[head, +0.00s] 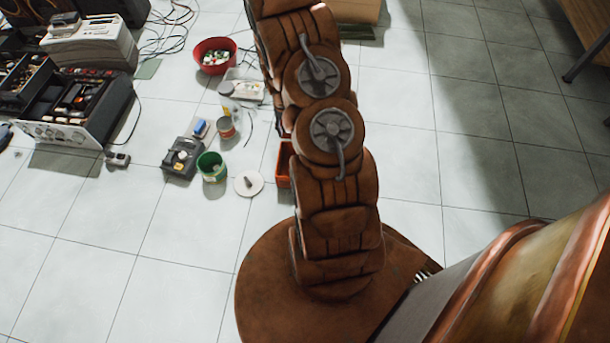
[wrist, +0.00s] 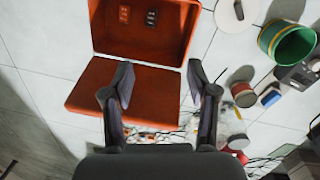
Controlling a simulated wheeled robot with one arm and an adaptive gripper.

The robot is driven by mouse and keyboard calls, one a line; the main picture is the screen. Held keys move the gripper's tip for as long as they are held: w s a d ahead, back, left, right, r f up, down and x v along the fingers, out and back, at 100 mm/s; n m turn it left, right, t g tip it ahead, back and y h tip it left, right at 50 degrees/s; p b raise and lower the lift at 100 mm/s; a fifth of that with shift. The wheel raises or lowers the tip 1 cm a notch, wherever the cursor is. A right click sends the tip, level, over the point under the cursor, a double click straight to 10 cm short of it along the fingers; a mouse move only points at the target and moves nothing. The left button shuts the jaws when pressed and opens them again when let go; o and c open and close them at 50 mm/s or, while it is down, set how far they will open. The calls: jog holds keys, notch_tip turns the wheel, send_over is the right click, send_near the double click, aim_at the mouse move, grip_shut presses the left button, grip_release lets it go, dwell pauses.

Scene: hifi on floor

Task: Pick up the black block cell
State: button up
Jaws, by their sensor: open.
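The open orange case (wrist: 104,42) lies on the tiled floor in the wrist view, its lid or second half spread toward my gripper. Two small blocks lie inside the far half. The right one is dark and looks like the black block cell (wrist: 151,18); the left one is a reddish block (wrist: 124,14). My gripper (wrist: 159,70) is open and empty, its fingers over the near half of the case, short of the blocks in the picture. In the head view only an edge of the orange case (head: 284,168) shows beside my arm, which hides the rest and my gripper.
A white disc (head: 249,184), a green pot (head: 211,168), a dark grey device (head: 182,158) and a red bowl (head: 214,56) stand left of my arm. Opened electronics (head: 76,110) and cables lie farther left. The floor on the right is mostly clear.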

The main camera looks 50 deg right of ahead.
jog(key=s+d+f+b, duration=0.1)
jog(key=f, duration=0.6)
jog(key=s+d+f+m+b, duration=0.1)
jog(key=d+f, duration=0.1)
jog(key=f, duration=0.6)
jog(key=s+d+f+m+t+b, duration=0.1)
jog(key=f, duration=0.6)
jog(key=shift+s+d+f, duration=0.2)
jog(key=shift+s+f, duration=0.05)
jog(key=shift+f, duration=0.15)
jog(key=shift+m, duration=0.3)
jog(key=shift+w+d+f+b, duration=0.15)
jog(key=shift+f+b, duration=0.8)
jog(key=shift+f, duration=1.1)
jog(key=shift+w+a+f+b, duration=0.15)
jog(key=shift+f+b, duration=0.75)
jog(key=shift+f, duration=1.1)
jog(key=shift+d, duration=0.1)
grip_shut()
